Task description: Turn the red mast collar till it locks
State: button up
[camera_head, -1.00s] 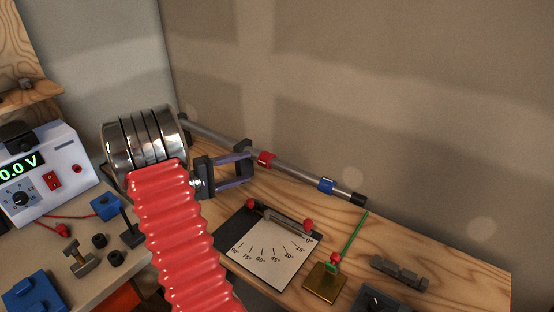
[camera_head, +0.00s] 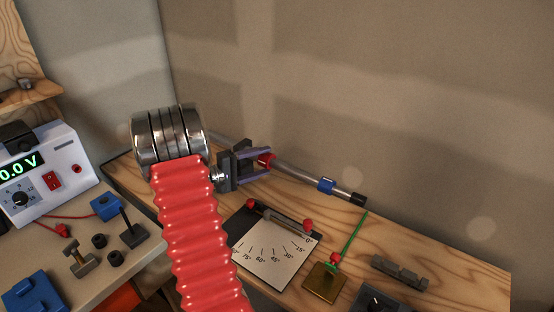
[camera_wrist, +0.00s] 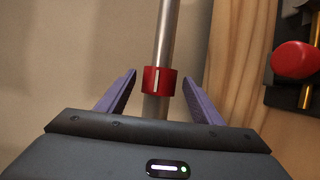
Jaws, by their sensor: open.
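The red mast collar (camera_head: 267,160) sits on a grey metal mast (camera_head: 297,173) that lies along the back of the wooden bench by the wall. In the wrist view the collar (camera_wrist: 160,81) shows a white mark on its face and lies between the fingertips. My gripper (camera_head: 262,168) is open, its purple fingers on either side of the collar. In the wrist view, my gripper (camera_wrist: 158,82) shows gaps between both fingers and the collar. A blue collar (camera_head: 326,186) sits further right on the mast, before its black end.
An angle-scale board (camera_head: 270,257) with red knobs lies in front of the mast. A brass block (camera_head: 325,284) with a green rod stands to its right. A grey clip-like part (camera_head: 400,272) lies further right. A power supply (camera_head: 40,175) stands at left.

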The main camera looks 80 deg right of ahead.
jog(key=x, duration=0.6)
jog(key=shift+s+d, duration=0.15)
jog(key=shift+s, duration=0.05)
jog(key=c, duration=1)
jog(key=shift+f, duration=0.1)
jog(key=shift+r+m+g+h, duration=0.4)
jog(key=shift+m+g+h, duration=0.2)
jog(key=shift+g+h, duration=0.3)
